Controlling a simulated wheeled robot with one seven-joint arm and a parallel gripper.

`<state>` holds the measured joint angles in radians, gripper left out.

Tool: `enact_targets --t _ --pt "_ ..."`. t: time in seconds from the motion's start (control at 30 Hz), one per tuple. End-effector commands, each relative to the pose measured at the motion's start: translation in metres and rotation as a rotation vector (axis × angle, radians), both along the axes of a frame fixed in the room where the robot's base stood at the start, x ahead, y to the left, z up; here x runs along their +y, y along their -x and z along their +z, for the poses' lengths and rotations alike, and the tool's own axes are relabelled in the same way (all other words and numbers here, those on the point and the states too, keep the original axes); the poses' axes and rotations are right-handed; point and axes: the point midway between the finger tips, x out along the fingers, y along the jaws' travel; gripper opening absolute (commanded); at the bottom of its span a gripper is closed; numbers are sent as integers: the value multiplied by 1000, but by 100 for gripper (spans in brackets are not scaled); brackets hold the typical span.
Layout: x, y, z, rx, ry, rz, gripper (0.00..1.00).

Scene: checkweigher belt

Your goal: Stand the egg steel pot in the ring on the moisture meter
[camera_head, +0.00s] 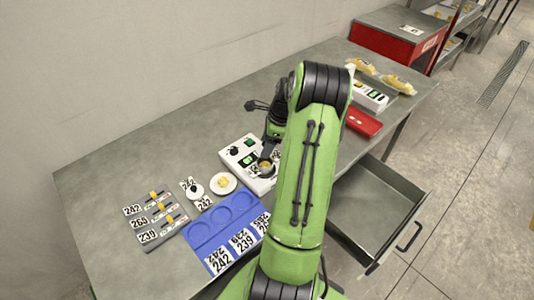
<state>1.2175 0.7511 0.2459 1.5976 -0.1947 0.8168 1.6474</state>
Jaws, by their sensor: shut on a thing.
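My gripper (272,150) is over the white moisture meter (238,150) near the middle of the bench. It is shut on a small steel pot (265,166) with yellow content, which looks like the egg pot. The pot looks upright, at the right part of the meter. I cannot tell whether it touches the meter or hangs just above it. The meter has a dark round part and green patches on its top. The ring is not clearly visible; the pot, gripper and my green arm cover that area.
A blue tray (192,233) with round recesses and number cards lies front left. A white dish (223,183) with yellow content is behind it. Grey number-tagged racks (167,236) stand at left. A red tray (362,122) is at right, above an open drawer (375,205). The bench's back left is clear.

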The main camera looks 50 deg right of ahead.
Motion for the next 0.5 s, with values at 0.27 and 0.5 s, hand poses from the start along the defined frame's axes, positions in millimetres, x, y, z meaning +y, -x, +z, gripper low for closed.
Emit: enact_targets --t 0.27,0.5 --pt "1 -1 34 3 -8 -13 34" --pt "1 0 16 2 -3 -46 34"
